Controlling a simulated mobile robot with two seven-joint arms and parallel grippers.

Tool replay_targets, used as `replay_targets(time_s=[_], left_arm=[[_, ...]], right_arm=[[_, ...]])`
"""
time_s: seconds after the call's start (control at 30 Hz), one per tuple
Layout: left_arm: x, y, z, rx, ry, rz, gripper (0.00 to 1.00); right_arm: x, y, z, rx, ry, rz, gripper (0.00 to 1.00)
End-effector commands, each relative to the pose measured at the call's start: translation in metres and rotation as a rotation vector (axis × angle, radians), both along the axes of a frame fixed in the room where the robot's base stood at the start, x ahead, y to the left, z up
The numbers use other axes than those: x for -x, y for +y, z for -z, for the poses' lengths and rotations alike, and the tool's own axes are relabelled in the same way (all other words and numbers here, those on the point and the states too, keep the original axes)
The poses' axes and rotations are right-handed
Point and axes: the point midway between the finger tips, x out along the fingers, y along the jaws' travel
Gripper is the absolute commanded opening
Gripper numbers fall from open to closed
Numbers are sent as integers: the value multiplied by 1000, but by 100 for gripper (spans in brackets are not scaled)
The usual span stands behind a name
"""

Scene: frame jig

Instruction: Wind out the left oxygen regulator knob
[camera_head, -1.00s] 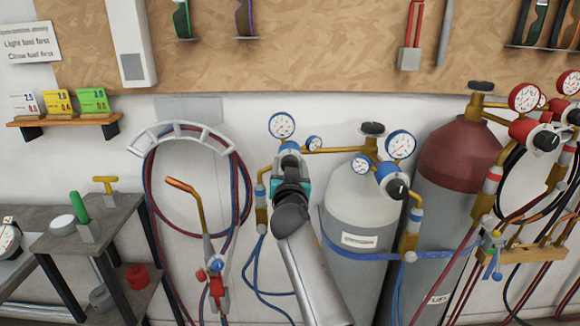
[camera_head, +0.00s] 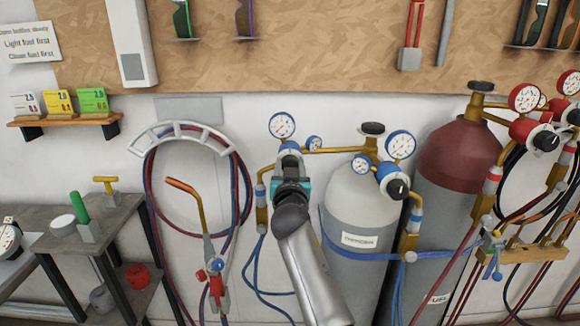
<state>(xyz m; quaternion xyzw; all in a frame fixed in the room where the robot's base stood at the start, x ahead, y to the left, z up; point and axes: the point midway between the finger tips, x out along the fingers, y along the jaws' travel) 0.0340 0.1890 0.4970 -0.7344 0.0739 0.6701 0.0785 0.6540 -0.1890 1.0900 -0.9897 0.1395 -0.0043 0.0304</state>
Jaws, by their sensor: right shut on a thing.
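The left oxygen regulator, with a large blue-rimmed gauge (camera_head: 282,125) and a small blue gauge (camera_head: 314,143), is on the brass pipe left of the grey oxygen cylinder (camera_head: 362,212). My right gripper (camera_head: 289,160) reaches up from the bottom middle and is shut on this regulator's knob. The gripper and wrist hide the knob and most of the regulator body. My left gripper is not in view.
A second blue regulator with a black knob (camera_head: 398,189) is close on the right. A maroon-topped cylinder (camera_head: 455,160) and red regulators stand farther right. A torch (camera_head: 209,255) and looped hoses hang at left, with blue hoses below the gripper.

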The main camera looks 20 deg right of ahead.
Motion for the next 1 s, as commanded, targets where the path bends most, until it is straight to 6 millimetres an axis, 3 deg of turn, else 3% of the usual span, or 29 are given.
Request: replay_targets(time_s=[1.0], left_arm=[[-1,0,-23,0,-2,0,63]], right_arm=[[0,-1,-2,873,251,1,0]])
